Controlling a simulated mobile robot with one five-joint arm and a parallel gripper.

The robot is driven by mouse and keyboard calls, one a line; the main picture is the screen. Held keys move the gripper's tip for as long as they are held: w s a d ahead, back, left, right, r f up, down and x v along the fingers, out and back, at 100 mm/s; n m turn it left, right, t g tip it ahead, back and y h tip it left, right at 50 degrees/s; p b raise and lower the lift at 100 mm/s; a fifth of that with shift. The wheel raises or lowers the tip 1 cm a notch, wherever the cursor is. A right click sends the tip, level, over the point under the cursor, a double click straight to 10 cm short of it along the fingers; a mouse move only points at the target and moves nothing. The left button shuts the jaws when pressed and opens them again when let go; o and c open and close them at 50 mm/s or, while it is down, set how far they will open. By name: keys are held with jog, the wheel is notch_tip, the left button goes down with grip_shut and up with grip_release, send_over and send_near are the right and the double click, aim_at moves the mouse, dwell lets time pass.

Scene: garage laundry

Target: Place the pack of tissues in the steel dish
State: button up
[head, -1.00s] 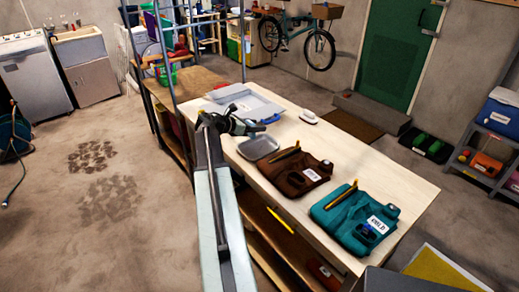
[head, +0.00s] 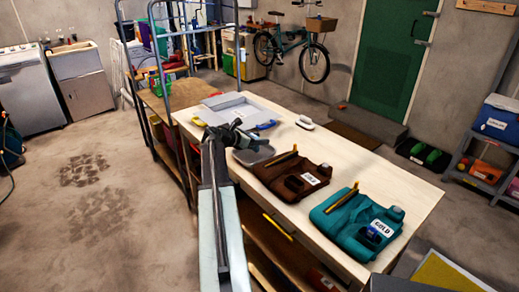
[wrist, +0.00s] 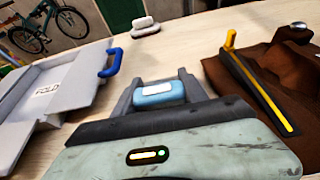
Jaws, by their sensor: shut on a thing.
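My gripper (wrist: 158,88) is shut on a pale blue pack of tissues (wrist: 158,94), which shows between the two grey fingers in the wrist view. In the head view my gripper (head: 243,134) is over the table, just above and behind the steel dish. The steel dish (head: 256,155) is a shallow grey tray on the table, left of the brown garment, and my gripper and arm cover part of it. I cannot make out the dish in the wrist view. The pack is hard to tell apart from the gripper in the head view.
A grey folding board (head: 235,107) with blue and yellow handles lies behind my gripper. A white object (head: 305,122) stands near the far edge. A brown garment (head: 283,178) and a teal garment (head: 355,222) lie to the right. A metal rack (head: 165,60) stands at left.

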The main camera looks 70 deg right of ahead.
notch_tip(320, 180, down, 3)
jog(key=shift+r+b, duration=0.1)
jog(key=shift+b, duration=0.65)
jog(key=shift+r, duration=0.2)
jog(key=shift+f, duration=0.1)
jog(key=o, duration=0.9)
jog(key=shift+f, duration=0.1)
jog(key=o, duration=0.4)
